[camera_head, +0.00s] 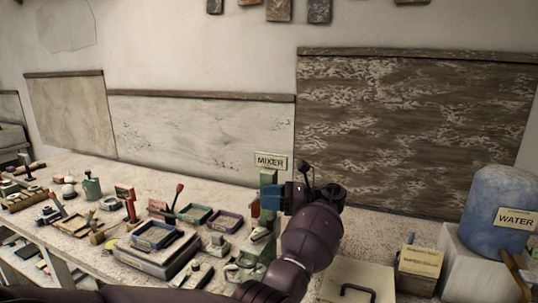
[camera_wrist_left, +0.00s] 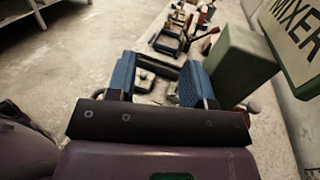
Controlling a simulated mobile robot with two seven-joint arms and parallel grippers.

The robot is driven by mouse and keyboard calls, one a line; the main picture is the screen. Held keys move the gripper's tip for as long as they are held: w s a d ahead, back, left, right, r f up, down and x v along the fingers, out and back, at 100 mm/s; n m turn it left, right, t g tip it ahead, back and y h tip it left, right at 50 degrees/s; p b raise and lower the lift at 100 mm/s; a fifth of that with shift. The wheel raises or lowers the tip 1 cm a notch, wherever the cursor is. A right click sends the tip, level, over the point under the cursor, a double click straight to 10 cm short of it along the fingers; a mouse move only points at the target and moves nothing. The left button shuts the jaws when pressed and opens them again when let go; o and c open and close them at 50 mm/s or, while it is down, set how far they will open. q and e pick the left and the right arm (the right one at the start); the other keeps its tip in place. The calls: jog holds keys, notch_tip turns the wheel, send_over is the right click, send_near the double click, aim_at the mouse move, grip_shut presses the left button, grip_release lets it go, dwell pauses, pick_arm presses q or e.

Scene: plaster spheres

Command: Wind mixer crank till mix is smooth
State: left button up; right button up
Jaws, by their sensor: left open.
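The mixer has a green upright post (camera_head: 267,183) on the bench, with a MIXER sign (camera_head: 270,161) above it. In the left wrist view the green post (camera_wrist_left: 240,62) stands just right of my fingers, with the sign (camera_wrist_left: 296,28) beyond it. My left gripper (camera_head: 270,201) is at the post in the head view. In the left wrist view its two blue fingers (camera_wrist_left: 158,82) are apart, with nothing held between them. My purple wrist hides part of the mixer. I cannot make out the crank for certain, and the mix is not visible. My right gripper is not in view.
Left of the mixer are a dark blue-rimmed tray (camera_head: 157,235), a purple-rimmed tray (camera_head: 226,221) and a red-knobbed lever (camera_head: 178,194).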

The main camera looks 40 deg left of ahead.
aim_at(270, 218)
pick_arm(q)
notch_tip(270, 218, up, 12)
jog(key=p, duration=0.1)
jog(key=shift+c, duration=0.4)
